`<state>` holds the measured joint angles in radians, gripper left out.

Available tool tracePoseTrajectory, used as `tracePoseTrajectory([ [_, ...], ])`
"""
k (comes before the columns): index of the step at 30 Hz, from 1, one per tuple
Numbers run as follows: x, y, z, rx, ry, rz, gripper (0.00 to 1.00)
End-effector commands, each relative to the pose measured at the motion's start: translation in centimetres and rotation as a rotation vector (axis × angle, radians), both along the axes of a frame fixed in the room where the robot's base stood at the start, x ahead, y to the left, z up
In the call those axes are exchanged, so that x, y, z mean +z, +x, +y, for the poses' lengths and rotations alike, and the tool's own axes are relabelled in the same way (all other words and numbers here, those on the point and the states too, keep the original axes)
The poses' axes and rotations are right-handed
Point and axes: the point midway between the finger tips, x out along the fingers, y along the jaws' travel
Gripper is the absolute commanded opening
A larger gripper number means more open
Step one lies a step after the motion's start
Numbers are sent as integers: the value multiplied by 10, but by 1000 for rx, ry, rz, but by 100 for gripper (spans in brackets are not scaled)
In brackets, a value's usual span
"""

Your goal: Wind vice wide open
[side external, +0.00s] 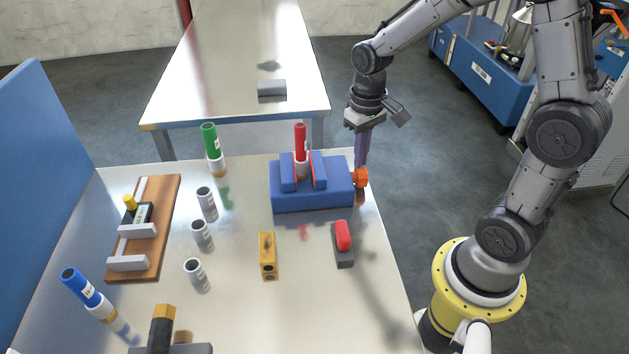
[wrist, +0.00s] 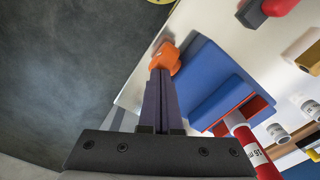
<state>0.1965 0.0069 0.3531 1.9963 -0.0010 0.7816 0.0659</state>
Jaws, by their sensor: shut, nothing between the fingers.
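The blue vice (side external: 312,197) stands near the right edge of the table, with an orange knob (side external: 361,178) on its right end. A red marker-like tube (side external: 300,140) with a white lower part stands upright between the vice jaws. The vice (wrist: 206,75), knob (wrist: 165,58) and red tube (wrist: 250,148) also show in the wrist view. My gripper (side external: 361,166) points down at the knob, its fingers shut with nothing between them. In the wrist view the fingertips (wrist: 158,76) overlap the knob; whether they touch it I cannot tell.
A red-topped grey block (side external: 343,245) and a yellow block (side external: 268,255) stand in front of the vice. Free floor is right of the table.

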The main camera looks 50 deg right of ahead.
Motion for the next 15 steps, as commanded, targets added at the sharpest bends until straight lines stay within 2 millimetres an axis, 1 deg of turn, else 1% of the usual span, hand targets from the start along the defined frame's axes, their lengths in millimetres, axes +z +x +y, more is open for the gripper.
tracePoseTrajectory([
  [15, -3, -8, 6, 0, 5, 13, 0],
])
